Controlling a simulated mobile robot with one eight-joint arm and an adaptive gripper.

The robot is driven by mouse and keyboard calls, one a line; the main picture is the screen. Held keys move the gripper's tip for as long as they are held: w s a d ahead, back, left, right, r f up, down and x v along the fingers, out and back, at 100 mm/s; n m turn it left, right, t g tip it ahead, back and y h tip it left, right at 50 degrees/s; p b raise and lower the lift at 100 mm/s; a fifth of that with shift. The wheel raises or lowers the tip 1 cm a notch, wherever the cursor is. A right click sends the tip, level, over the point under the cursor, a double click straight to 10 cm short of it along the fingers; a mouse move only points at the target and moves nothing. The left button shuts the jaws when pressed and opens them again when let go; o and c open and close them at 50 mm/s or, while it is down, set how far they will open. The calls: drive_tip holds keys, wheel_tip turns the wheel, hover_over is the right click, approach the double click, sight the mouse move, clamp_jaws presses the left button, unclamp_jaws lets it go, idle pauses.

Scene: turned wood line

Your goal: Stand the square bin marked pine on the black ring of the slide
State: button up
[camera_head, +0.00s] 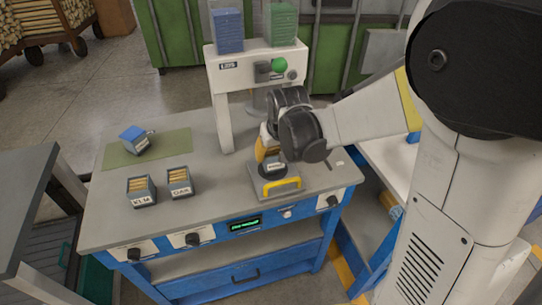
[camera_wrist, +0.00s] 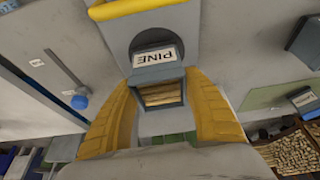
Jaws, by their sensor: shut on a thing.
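The small grey square bin marked PINE (camera_wrist: 168,94), with wood pieces inside, is between the yellow fingers of my gripper (camera_wrist: 163,80) in the wrist view. The gripper is shut on it. In the head view the bin (camera_head: 274,168) is partly hidden by my gripper (camera_head: 267,152). The black ring (camera_wrist: 148,38) shows behind the bin's label on the pale slide (camera_wrist: 200,22). The head view shows the ring (camera_head: 263,171) just below the bin and the slide's yellow handle (camera_head: 282,186) in front. I cannot tell whether the bin touches the ring.
Two grey bins, one marked OAK (camera_head: 179,181), the other (camera_head: 141,190) with a hard-to-read label, stand left on the bench (camera_head: 215,205). A blue-topped bin (camera_head: 134,138) lies on the green mat (camera_head: 172,143). The white machine frame (camera_head: 222,115) rises behind the slide.

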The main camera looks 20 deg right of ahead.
drive_tip(key=shift+f, duration=0.5)
drive_tip(key=shift+f, duration=0.2)
drive_tip(key=o, duration=1.2)
drive_tip(key=shift+o, duration=0.2)
drive_tip(key=shift+r, duration=0.15)
